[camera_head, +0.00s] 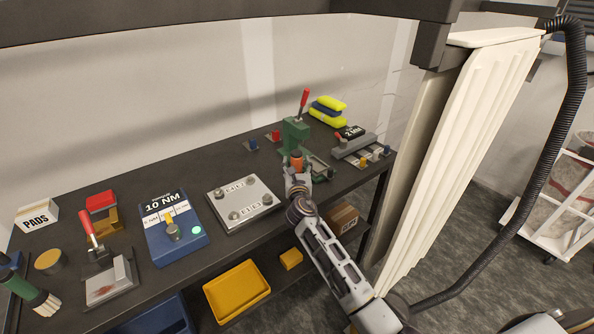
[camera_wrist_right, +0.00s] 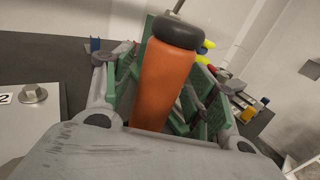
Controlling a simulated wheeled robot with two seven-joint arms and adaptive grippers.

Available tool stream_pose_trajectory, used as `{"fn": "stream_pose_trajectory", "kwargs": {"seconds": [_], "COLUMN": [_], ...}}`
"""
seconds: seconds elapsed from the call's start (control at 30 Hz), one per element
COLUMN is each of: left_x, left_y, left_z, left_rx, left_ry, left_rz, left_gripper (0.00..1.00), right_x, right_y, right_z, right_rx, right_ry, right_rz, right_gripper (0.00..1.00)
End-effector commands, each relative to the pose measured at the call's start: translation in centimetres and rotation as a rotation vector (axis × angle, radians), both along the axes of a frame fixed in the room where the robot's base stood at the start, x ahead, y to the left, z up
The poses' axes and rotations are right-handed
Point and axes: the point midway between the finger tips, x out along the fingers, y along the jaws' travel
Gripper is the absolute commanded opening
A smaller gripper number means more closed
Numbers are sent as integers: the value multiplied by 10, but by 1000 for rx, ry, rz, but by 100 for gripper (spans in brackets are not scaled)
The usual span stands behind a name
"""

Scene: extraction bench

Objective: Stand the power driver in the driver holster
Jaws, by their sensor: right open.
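An orange cylinder with a dark cap, which looks like the power driver (camera_head: 297,160), is at my right gripper near the green stand. In the right wrist view the orange driver (camera_wrist_right: 166,85) rises between the fingers, its dark cap toward the top. My right gripper (camera_wrist_right: 160,100) is open, with a finger on each side of the driver; I cannot tell whether they touch it. The gripper hides the driver's lower end. I cannot make out the driver holster for sure. My left gripper is not in view.
The green stand (camera_head: 294,133) with a red lever is close behind my right gripper. A steel bolt plate (camera_head: 245,198) lies to its left, and a grey fixture (camera_head: 354,146) to its right. A blue 10 NM unit (camera_head: 170,240) stands farther left. A yellow tray (camera_head: 237,290) is below the bench.

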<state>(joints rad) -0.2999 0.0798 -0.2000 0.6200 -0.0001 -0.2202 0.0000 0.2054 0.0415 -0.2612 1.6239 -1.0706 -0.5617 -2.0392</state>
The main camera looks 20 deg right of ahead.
Motion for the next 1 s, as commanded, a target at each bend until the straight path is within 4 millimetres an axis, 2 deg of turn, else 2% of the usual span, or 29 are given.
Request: {"fn": "stream_pose_trajectory", "kwargs": {"seconds": [0.17,0.37,1.0], "left_x": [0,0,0], "left_y": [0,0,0], "left_z": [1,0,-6], "left_rx": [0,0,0], "left_ry": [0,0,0], "left_rz": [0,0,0], "left_gripper": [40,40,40], "right_x": [-3,-16,-83], "right_y": [1,4,20], "right_z": [2,1,1], "right_rx": [-1,-1,0], "right_ry": [0,0,1], "right_rz": [0,1,1], "right_gripper": [57,57,57]}}
